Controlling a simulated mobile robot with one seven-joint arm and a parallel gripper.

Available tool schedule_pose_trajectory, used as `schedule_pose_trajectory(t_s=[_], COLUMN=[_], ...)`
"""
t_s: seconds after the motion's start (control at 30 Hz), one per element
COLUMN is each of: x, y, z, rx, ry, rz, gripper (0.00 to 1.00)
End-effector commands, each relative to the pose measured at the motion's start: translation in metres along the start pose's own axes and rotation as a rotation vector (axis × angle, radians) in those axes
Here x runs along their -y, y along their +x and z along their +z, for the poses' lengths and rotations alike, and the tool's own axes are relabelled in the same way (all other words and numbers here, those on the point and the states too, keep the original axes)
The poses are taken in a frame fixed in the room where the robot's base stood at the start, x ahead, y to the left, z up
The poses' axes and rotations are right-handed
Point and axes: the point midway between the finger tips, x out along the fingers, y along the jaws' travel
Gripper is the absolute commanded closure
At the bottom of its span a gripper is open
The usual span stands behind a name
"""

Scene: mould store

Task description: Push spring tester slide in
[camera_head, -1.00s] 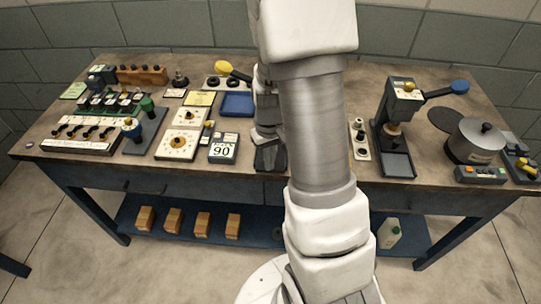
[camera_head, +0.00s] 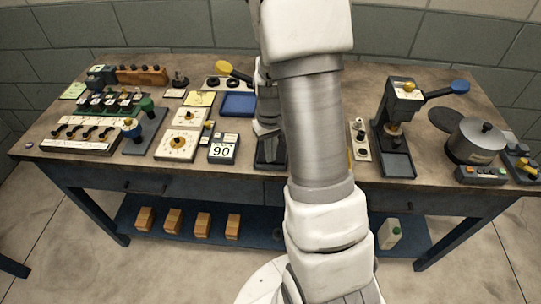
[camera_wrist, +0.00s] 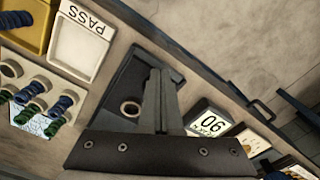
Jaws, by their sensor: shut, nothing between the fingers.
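A dark, flat device base (camera_wrist: 125,85) with a copper-coloured ring (camera_wrist: 130,108) lies under my gripper in the wrist view. It appears to be the spring tester's slide area. In the head view the dark base (camera_head: 272,158) shows at the bench front, just left of my arm. My arm covers most of the device. A yellow-knobbed lever (camera_head: 224,68) sticks out left behind my arm. My gripper (camera_wrist: 160,78) is shut and empty, its grey fingers together beside the ring, over the base. Contact with the slide cannot be told.
The box reading 90 (camera_head: 222,149) stands close left of the device; it also shows in the wrist view (camera_wrist: 208,122). A switch panel (camera_head: 359,140) and a blue-levered press (camera_head: 396,130) stand to the right. A blue tray (camera_head: 238,104) lies behind the box.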

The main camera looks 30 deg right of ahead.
Motion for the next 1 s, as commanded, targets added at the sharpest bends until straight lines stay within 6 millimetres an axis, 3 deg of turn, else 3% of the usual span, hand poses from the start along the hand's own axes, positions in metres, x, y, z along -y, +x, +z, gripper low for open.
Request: schedule_pose_trajectory(t_s=[0.7,1.0], x=[-0.018,-0.020], y=[0.000,0.000], z=[-0.030,-0.035], rx=[-0.002,-0.001], ry=[0.000,0.000], rz=[0.001,0.000], gripper=[1.00,1.00])
